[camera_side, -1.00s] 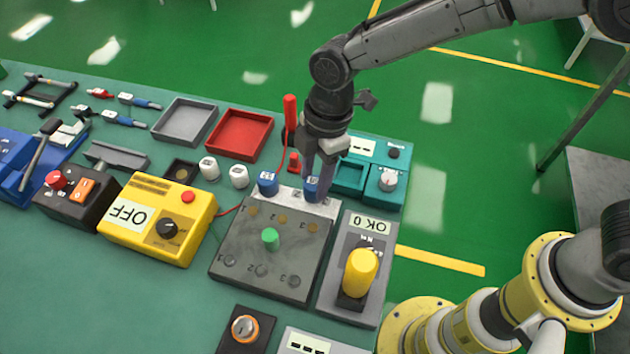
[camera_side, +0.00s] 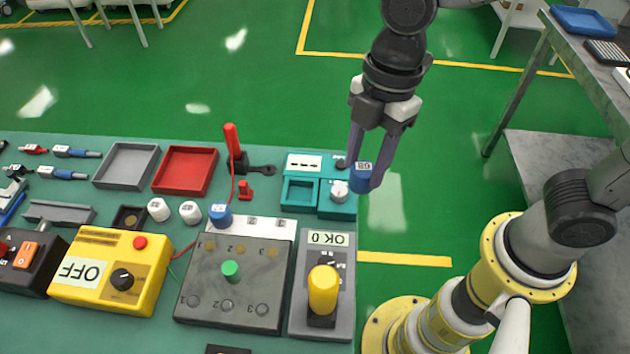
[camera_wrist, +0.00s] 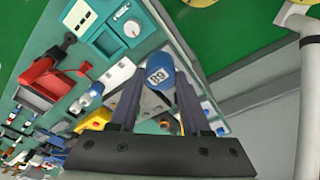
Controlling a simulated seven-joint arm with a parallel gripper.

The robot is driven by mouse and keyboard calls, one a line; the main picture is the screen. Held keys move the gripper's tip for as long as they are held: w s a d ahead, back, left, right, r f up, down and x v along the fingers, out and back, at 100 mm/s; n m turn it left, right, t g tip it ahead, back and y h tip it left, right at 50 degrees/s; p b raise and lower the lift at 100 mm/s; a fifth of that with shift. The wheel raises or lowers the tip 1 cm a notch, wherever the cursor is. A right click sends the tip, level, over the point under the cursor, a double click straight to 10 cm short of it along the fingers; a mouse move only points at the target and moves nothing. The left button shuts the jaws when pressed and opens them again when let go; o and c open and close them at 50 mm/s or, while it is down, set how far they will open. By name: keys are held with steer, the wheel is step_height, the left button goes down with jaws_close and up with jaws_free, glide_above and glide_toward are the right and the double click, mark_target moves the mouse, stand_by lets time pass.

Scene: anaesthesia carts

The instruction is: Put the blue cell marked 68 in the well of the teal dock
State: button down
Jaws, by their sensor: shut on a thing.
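The blue cell marked 68 (camera_side: 362,177) is between the fingertips of my gripper (camera_side: 366,180), which is shut on it. It is held in the air at the right edge of the teal dock, in front of the green floor. In the wrist view the cell (camera_wrist: 158,72) shows its white top with 68. The teal dock (camera_side: 329,170) stands at the back right corner of the table. Its square well (camera_side: 299,192) looks empty. Beside the well are a white knob (camera_side: 339,189) and a label. The dock also shows in the wrist view (camera_wrist: 100,42).
A red tray (camera_side: 184,170) and a red upright handle (camera_side: 232,143) are left of the dock. A yellow-knobbed box (camera_side: 321,300) is in front.

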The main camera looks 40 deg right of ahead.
steer(key=shift+m, duration=0.3)
steer(key=w+a+f, duration=0.1)
steer(key=w+f, duration=0.2)
steer(key=w+a+f, duration=0.1)
steer(key=w+f, duration=0.1)
steer(key=w, duration=0.2)
steer(key=w+a+f, duration=0.1)
steer(key=w+f, duration=0.2)
steer(key=w, duration=0.1)
steer(key=shift+w+f, duration=0.1)
steer(key=shift+f, duration=0.2)
steer(key=shift+w+a+f, duration=0.1)
steer(key=shift+w+f, duration=0.05)
steer(key=shift+f, duration=0.8)
steer(key=shift+w+a+f, duration=0.1)
steer(key=shift+f, duration=0.8)
steer(key=shift+f, duration=0.15)
steer(key=shift+c, duration=1.8)
jaws_free()
step_height(320, 180, up, 12)
steer(key=d, duration=0.2)
